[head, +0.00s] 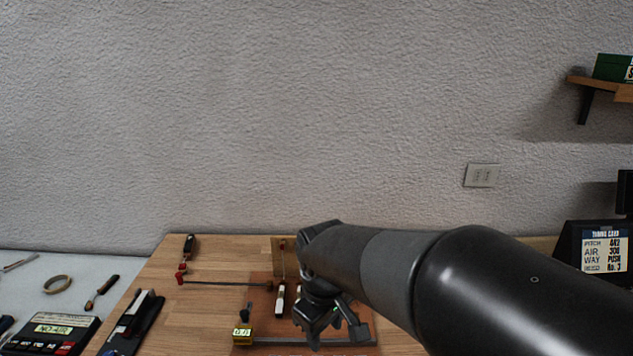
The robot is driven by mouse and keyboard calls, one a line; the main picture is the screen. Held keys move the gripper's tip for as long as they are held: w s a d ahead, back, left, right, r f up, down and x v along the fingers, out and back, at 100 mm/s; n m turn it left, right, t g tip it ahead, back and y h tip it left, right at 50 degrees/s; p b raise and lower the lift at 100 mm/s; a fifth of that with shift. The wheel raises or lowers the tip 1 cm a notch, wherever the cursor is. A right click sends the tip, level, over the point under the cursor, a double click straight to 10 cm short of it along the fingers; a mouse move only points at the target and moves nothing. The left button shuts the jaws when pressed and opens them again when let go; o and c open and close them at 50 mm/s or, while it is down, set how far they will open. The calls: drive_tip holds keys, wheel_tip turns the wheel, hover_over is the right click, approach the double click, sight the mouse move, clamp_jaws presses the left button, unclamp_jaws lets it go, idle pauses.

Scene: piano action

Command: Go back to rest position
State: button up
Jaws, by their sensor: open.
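My gripper (320,326) is open and hangs low over the right part of the wooden bench (215,258). It sits above a brown board (262,290) that carries a piano-action piece. My arm comes in from the lower right and hides the right part of the bench. A white-ended stick (281,298) stands just left of my gripper, with a second white end partly hidden behind it. I cannot tell if the gripper touches anything. I see nothing between the fingers.
A tuning card (603,249) stands at right.

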drive_tip(key=s+d+r+m+t, duration=0.2)
drive_tip(key=s+d+r+m, duration=0.1)
drive_tip(key=s+d+m, duration=0.1)
drive_tip(key=s+d+r+m+t, duration=0.2)
drive_tip(key=s+d+r+m, duration=0.1)
drive_tip(key=s+d+m, duration=0.2)
drive_tip(key=s+d, duration=0.2)
drive_tip(key=d, duration=0.2)
drive_tip(key=shift+s+d, duration=0.25)
drive_tip(key=shift+d, duration=0.05)
drive_tip(key=shift+r, duration=0.1)
idle(2.3)
